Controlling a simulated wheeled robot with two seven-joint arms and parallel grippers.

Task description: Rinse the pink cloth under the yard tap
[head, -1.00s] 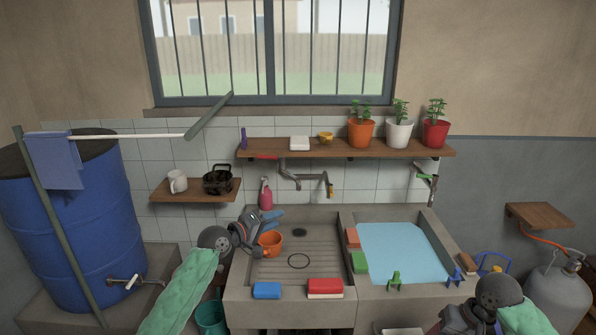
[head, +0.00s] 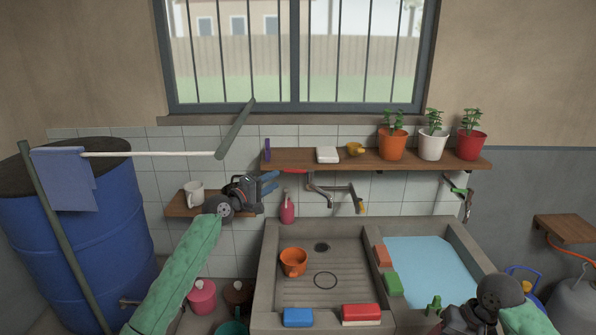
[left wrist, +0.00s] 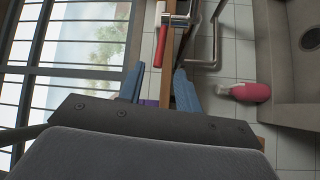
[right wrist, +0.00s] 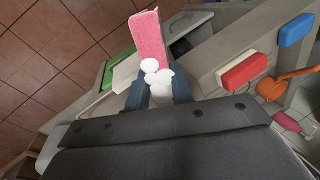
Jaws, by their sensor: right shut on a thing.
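The tap (head: 318,186) is a grey pipe on the tiled wall under the shelf, with a red lever (head: 293,171) at its left. In the left wrist view the red lever (left wrist: 161,45) lies just beyond my fingertips. My left gripper (head: 270,182) is open and empty, left of the lever and apart from it. My right gripper (right wrist: 160,88) is shut on the pink cloth (right wrist: 148,40), which sticks up from the fingers with white blobs like foam at its base. In the head view the cloth is hidden.
The ribbed sink (head: 345,250) holds an orange pot (head: 293,262); blue (head: 298,317) and red (head: 361,314) blocks sit on its front rim. A water-filled basin (head: 430,262) is at right. A pink bottle (head: 287,210) stands below my left gripper. A shelf (head: 375,159) runs above the tap.

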